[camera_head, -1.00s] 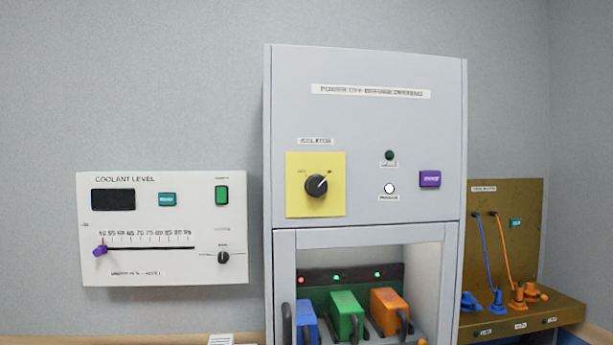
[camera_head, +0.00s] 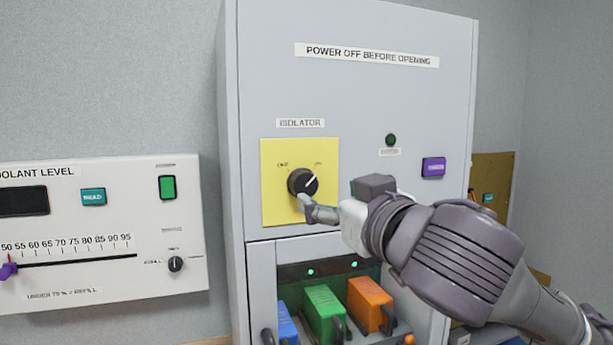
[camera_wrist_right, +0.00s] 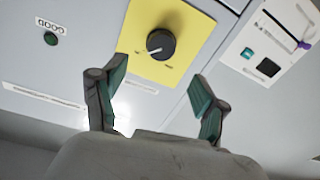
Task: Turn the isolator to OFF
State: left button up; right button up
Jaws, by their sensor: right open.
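The isolator is a round black knob (camera_head: 302,183) on a yellow plate (camera_head: 272,213) on the grey cabinet's upper panel. Its white pointer mark is turned to the upper right, toward the right-hand of two small labels. My right gripper (camera_head: 314,209) is at the knob's lower edge in the head view and covers part of the plate. In the right wrist view the two fingers (camera_wrist_right: 157,85) are spread and empty, and the knob (camera_wrist_right: 161,43) lies beyond their tips. I cannot tell whether a finger touches it. My left gripper is not in view.
A purple button (camera_head: 433,167) and a dark green lamp (camera_head: 390,140) sit right of the plate. Below are blue, green (camera_head: 323,311) and orange (camera_head: 369,304) blocks with handles. A white coolant panel (camera_head: 140,240) is at left.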

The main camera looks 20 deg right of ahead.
aim_at(307, 184)
jog(key=w+p, duration=0.1)
jog(key=w, duration=0.3)
jog(key=shift+w+a, duration=0.15)
jog(key=shift+w, duration=0.15)
jog(key=w+p, duration=0.1)
jog(key=w, duration=0.3)
jog(key=shift+a+p, duration=0.2)
jog(key=shift+p, duration=0.1)
jog(key=shift+w, duration=0.3)
jog(key=shift+w+a+f, duration=0.1)
jog(key=shift+w, duration=0.2)
jog(key=c, duration=1.2)
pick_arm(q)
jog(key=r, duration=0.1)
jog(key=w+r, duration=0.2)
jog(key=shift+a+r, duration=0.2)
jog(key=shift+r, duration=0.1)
pick_arm(e)
jog(key=shift+o, duration=0.2)
